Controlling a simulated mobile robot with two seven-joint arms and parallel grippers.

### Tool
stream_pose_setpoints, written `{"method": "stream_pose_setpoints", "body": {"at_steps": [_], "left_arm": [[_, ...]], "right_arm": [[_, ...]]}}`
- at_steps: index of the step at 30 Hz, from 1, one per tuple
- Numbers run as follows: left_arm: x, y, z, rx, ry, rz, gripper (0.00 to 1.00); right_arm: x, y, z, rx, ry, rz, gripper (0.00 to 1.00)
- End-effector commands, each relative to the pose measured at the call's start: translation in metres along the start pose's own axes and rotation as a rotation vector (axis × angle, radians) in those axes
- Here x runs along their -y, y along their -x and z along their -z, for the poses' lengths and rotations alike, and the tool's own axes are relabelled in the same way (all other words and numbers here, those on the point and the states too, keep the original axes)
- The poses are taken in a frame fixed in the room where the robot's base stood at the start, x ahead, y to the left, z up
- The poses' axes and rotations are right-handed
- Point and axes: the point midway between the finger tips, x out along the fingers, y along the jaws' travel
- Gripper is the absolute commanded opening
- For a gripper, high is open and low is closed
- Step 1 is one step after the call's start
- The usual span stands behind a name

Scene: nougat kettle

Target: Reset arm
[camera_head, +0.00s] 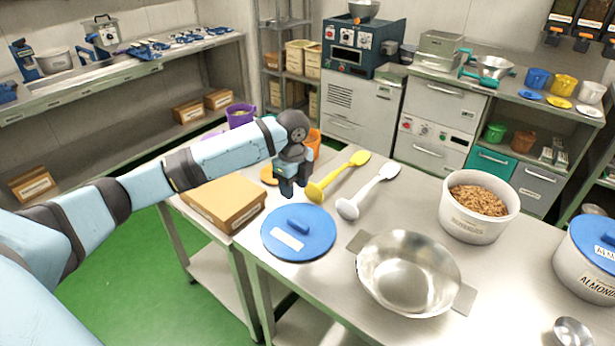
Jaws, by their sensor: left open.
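My left arm reaches in from the left over the steel table. My left gripper (288,189) points down above the table, behind the blue lid and beside the yellow scoop. It is open and I see nothing held between its fingers. A blue round lid (312,240) with a white label lies flat on the table in front of it. A cardboard box (224,200) lies to its left. A yellow scoop (338,177) and a white scoop (368,192) lie to its right. My right gripper is not in view.
A steel bowl (408,275) stands on the table (345,325). Right of it are an open white tub of nuts (472,228) and a blue-lidded almond tub (585,275). An orange container (314,141) and a purple one (240,113) stand behind my left wrist.

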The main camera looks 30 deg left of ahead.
Motion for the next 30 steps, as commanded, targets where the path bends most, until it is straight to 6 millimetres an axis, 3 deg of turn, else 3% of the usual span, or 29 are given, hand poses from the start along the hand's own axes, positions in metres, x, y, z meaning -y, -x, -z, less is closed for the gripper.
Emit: {"method": "stream_pose_setpoints", "body": {"at_steps": [8, 11, 13, 18, 21, 25, 30], "left_arm": [[-0.002, -0.004, 0.005, -0.002, 0.002, 0.000, 0.46], [-0.012, -0.021, 0.025, -0.012, 0.015, 0.006, 0.46], [-0.025, -0.039, 0.050, -0.026, 0.040, 0.018, 0.46], [-0.074, -0.082, 0.118, -0.088, 0.177, 0.068, 0.46], [-0.106, -0.096, 0.150, -0.137, 0.294, 0.101, 0.46], [-0.150, -0.107, 0.179, -0.197, 0.484, 0.135, 0.46], [-0.207, -0.108, 0.194, -0.258, 0.785, 0.170, 0.46]], "right_arm": [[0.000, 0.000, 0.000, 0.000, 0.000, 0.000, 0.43], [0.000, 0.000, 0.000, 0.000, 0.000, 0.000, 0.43], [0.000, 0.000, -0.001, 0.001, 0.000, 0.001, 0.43], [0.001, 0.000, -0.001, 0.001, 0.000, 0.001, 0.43], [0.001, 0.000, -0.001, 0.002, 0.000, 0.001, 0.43], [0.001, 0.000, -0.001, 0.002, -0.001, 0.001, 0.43], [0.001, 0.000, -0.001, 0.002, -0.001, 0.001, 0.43]]}}
